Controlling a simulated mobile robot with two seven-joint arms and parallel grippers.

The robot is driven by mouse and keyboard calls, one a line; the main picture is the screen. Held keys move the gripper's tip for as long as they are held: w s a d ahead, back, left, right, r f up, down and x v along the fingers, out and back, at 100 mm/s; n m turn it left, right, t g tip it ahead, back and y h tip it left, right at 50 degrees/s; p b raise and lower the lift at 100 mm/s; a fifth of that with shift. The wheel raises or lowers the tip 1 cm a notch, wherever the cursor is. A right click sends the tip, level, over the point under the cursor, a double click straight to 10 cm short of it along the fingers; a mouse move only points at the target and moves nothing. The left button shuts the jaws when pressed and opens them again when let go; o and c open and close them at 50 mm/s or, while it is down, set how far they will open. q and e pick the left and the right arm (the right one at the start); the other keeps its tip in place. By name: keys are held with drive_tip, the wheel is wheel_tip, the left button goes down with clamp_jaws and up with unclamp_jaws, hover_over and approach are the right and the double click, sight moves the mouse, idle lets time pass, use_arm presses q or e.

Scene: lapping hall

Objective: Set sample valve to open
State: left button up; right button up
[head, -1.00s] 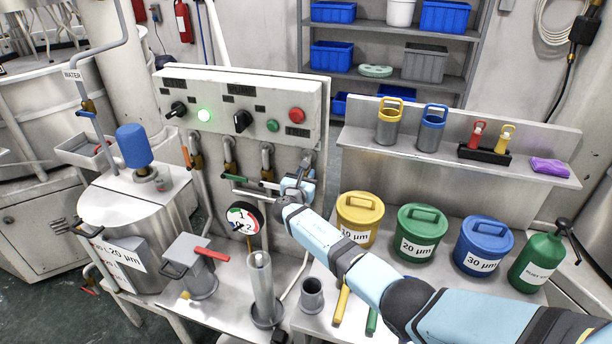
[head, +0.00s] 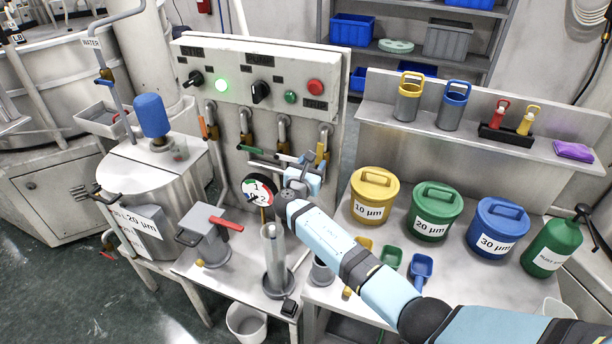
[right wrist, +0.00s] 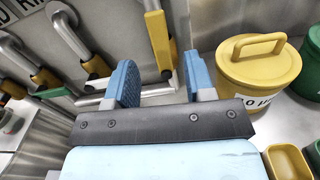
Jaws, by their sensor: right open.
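A row of pipe valves sits under the control panel (head: 262,82). I cannot read which one is marked as the sample valve. My right gripper (head: 308,163) is just in front of the yellow handle. In the right wrist view its two blue fingers (right wrist: 161,83) are apart and empty, and the yellow handle (right wrist: 157,42) stands beyond the gap between them. My left gripper is not in view.
A blue-topped tank (head: 152,116) is at left.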

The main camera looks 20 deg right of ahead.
drive_tip(key=v, duration=0.5)
drive_tip(key=shift+s+a, duration=0.15)
